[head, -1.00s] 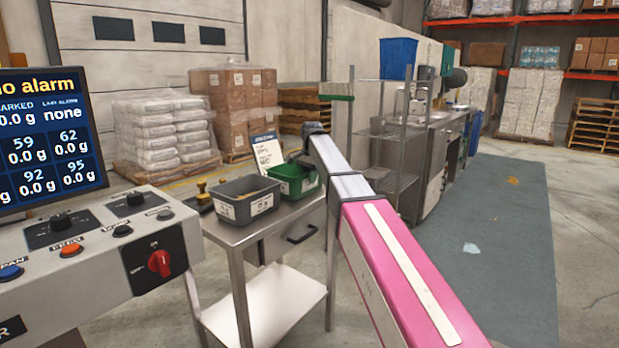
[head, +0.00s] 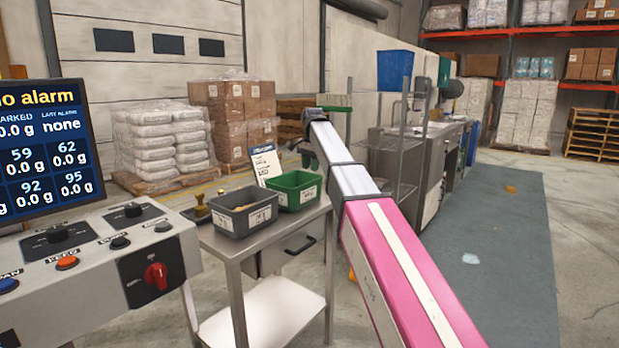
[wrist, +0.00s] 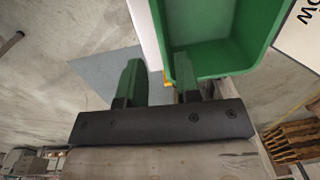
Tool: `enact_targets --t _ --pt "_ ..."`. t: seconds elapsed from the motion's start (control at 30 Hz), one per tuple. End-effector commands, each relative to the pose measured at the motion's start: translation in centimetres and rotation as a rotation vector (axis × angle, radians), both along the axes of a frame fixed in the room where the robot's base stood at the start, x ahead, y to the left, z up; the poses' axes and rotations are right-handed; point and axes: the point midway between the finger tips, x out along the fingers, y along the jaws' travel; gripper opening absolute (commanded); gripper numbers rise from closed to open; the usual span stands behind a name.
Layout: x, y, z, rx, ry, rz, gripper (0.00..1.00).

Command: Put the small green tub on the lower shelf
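The small green tub (head: 296,190) stands on the metal worktable (head: 262,243), right of a grey tub (head: 245,207). It looks empty, with a white label on its front. In the wrist view the green tub (wrist: 222,40) fills the upper right. My gripper (wrist: 158,65) is open, its two green fingers apart with nothing held between them. The right finger overlaps the tub's near left corner; I cannot tell whether they touch. The table's lower shelf (head: 268,312) is pale and bare.
A white sign (head: 266,165) stands behind the tubs, and a stamp-like tool (head: 201,207) sits at left. A control console (head: 95,255) is close on the left. A wire rack (head: 395,150) stands beyond my arm.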

Motion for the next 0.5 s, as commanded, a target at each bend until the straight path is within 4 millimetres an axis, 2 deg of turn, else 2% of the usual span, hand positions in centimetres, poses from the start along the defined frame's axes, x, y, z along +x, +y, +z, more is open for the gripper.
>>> enact_targets --t 0.13,0.33,0.43,0.5 --pt "0.0 -0.1 1.2 0.000 0.000 0.000 0.31" --pt "-0.1 -0.1 1.3 0.000 0.000 0.001 0.31" --pt "-0.6 -0.6 -0.2 -0.002 0.003 0.013 0.31" --pt "-1.2 -1.4 -2.3 -0.004 0.002 0.031 0.31"
